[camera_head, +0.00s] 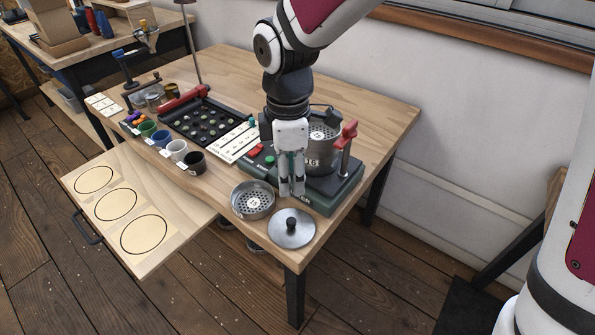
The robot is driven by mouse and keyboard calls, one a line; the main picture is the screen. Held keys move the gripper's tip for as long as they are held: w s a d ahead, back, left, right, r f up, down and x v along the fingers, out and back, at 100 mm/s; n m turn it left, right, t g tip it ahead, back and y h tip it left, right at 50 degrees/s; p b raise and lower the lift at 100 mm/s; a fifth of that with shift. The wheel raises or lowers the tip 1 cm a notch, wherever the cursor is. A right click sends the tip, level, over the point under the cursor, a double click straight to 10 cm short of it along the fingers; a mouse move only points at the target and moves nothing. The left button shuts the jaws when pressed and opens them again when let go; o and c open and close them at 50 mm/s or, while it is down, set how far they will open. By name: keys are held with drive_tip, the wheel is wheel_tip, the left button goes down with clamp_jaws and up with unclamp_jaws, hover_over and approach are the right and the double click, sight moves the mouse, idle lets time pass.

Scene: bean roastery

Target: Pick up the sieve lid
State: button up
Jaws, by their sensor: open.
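The sieve lid (293,231) is a round grey metal disc with a small black knob in its middle. It lies flat at the near right corner of the wooden table. The sieve (253,199), a shallow metal bowl with a perforated bottom, stands just left of and behind the lid. My gripper (291,191) points down with open, empty fingers. In the picture its tips are behind the lid's knob and right of the sieve. I cannot tell its exact height above the table.
A green-based machine (334,192) with a metal pot (318,157) and red-topped lever (348,136) stands close behind my gripper. Several cups, a black tray (207,128) and a white card strip (234,142) lie left. A drawer (171,213) with circles stands open.

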sight(291, 220)
drive_tip(key=f+b, duration=0.3)
drive_tip(key=f, duration=1.1)
drive_tip(key=shift+s+f, duration=0.15)
drive_tip(key=shift+s, duration=0.05)
clamp_jaws()
